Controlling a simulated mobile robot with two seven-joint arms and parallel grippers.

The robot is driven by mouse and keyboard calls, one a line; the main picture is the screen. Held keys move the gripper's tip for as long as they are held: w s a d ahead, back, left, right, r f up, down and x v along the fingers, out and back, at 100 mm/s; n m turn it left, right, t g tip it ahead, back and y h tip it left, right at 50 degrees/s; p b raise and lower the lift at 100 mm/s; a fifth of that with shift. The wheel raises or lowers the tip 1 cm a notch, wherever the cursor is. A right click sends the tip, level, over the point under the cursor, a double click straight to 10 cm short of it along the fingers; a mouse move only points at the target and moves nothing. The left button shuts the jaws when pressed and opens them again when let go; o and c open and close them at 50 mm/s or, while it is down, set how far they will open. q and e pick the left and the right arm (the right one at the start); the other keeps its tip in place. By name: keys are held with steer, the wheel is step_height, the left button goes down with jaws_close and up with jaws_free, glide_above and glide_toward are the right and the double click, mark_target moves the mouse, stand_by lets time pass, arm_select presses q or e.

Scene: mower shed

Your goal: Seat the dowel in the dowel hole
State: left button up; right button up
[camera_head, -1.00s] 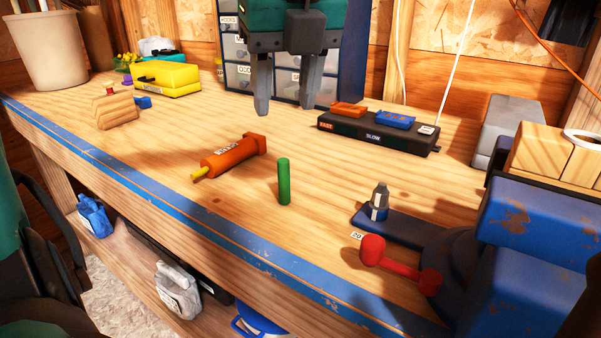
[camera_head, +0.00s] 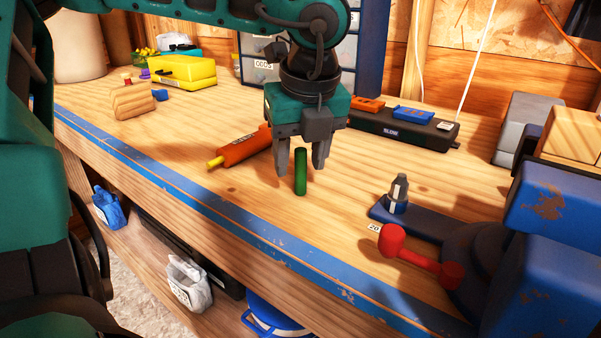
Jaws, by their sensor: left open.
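The green dowel (camera_head: 300,180) stands upright on the wooden bench top, near the blue front edge. I cannot make out a dowel hole, and the foot of the dowel does not show whether it sits in one. My left gripper (camera_head: 301,168) is open and points down. In the picture its fingers lie on either side of the dowel's upper part, with a gap on both sides. Depth between the fingers and the dowel is hard to tell. My right gripper is not in view.
An orange tool (camera_head: 240,147) lies just left of the gripper, partly hidden by it. A blue vise (camera_head: 545,225) with a red handle (camera_head: 420,262) stands at right. A wooden block (camera_head: 132,101) and yellow case (camera_head: 183,74) stand at back left.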

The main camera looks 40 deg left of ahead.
mark_target(301, 149)
arm_select(q)
jaws_close()
stand_by(0.4)
step_height(301, 149, up, 20)
steer(key=p, duration=0.3)
steer(key=shift+p, duration=0.4)
